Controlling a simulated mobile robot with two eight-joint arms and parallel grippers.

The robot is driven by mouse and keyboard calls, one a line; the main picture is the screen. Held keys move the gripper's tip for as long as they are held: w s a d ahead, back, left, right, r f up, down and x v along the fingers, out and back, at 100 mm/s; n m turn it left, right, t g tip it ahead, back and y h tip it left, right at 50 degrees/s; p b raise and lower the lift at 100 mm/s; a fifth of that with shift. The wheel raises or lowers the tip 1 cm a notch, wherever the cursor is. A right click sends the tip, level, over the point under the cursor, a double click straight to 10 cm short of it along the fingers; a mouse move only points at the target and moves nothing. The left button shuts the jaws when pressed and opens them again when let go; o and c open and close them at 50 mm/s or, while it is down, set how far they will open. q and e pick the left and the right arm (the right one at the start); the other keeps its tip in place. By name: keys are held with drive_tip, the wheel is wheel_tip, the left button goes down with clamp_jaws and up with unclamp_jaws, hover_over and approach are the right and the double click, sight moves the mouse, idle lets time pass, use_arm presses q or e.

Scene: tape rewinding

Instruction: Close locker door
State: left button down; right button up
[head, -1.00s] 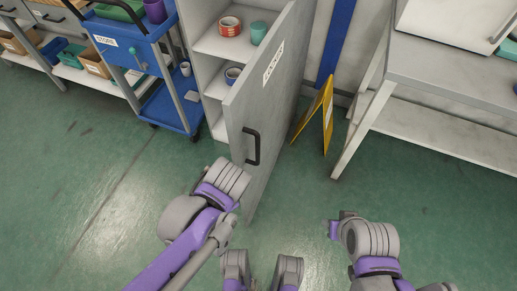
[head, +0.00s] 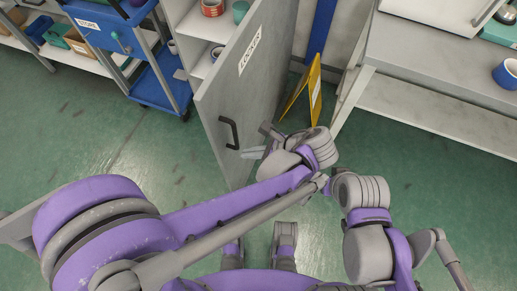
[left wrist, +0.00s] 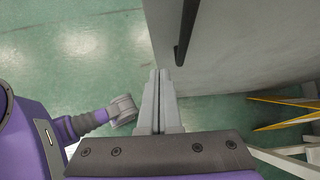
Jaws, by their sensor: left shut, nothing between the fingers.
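My left gripper (head: 250,153) is shut and empty, on the handle side of the door, just right of the handle's lower end. In the left wrist view, the shut fingers (left wrist: 159,75) point toward the door face (left wrist: 235,45), and the handle (left wrist: 183,32) is beyond the tips. I cannot tell whether they touch the door. The right gripper's fingers do not show.
Locker shelves (head: 197,22) hold a red roll and a teal cup. A blue cart (head: 165,95) stands left of the locker. A yellow folding sign (head: 303,92) stands behind my left wrist, with a grey workbench (head: 430,70) to the right. Green floor is clear left of the door.

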sight(221, 150)
use_arm(q)
drive_tip(key=a, duration=0.1)
drive_tip(key=w+a+f, duration=0.1)
drive_tip(key=a, duration=0.1)
drive_tip(key=w+a+f, duration=0.1)
drive_tip(key=a, duration=0.1)
drive_tip(key=shift+f, duration=0.25)
drive_tip(key=shift+w+a, duration=0.15)
drive_tip(key=shift+a, duration=0.45)
